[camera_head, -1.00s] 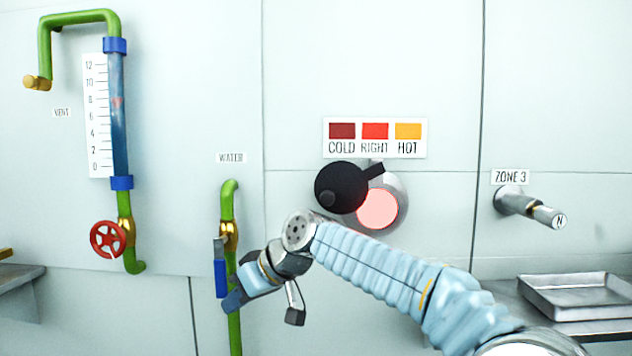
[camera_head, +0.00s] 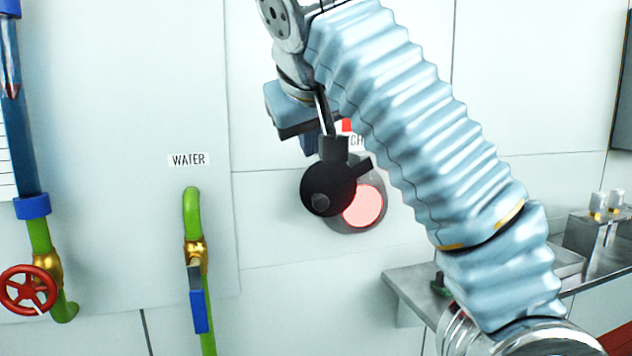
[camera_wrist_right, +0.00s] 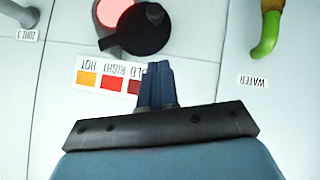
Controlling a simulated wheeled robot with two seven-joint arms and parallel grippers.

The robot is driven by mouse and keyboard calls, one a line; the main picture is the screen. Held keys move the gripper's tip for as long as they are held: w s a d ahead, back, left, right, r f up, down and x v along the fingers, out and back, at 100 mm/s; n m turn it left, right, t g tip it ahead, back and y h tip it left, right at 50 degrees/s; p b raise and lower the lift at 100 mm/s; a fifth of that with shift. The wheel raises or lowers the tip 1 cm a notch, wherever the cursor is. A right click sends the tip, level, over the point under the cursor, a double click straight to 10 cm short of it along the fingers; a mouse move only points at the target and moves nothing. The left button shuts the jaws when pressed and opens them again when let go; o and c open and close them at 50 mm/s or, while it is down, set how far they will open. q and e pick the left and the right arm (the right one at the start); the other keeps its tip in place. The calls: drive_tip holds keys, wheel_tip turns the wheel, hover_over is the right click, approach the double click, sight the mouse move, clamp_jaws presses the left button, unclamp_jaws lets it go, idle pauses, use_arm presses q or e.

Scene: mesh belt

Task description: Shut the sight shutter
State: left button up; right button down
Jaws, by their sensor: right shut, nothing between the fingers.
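The sight shutter (camera_head: 325,186) is a black disc with a small knob and a tab at its upper right. The right wrist view shows the shutter (camera_wrist_right: 148,36) and glass (camera_wrist_right: 114,10) upside down. My right gripper (camera_head: 308,146) is above the shutter, in front of the colour sign. In the right wrist view its dark blue fingers (camera_wrist_right: 158,66) are together and empty, pointing toward the shutter; contact cannot be told. My left gripper is out of view.
The colour sign (camera_wrist_right: 109,79) is partly hidden by my arm in the head view. A green water pipe (camera_head: 192,215) with a blue lever stands left. A red handwheel (camera_head: 28,290) is farther left. A metal shelf (camera_head: 408,290) is at lower right.

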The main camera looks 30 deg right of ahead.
sight(317, 184)
drive_tip(key=shift+w+d+f, duration=0.55)
drive_tip(key=shift+w+f, duration=0.1)
drive_tip(key=shift+f, duration=0.6)
drive_tip(key=shift+w+d+f, duration=0.6)
drive_tip(key=shift+w+f, duration=0.05)
drive_tip(key=shift+f, duration=0.6)
drive_tip(key=shift+w+d+f, duration=0.55)
drive_tip(key=shift+w+f, duration=0.1)
drive_tip(key=shift+f, duration=0.6)
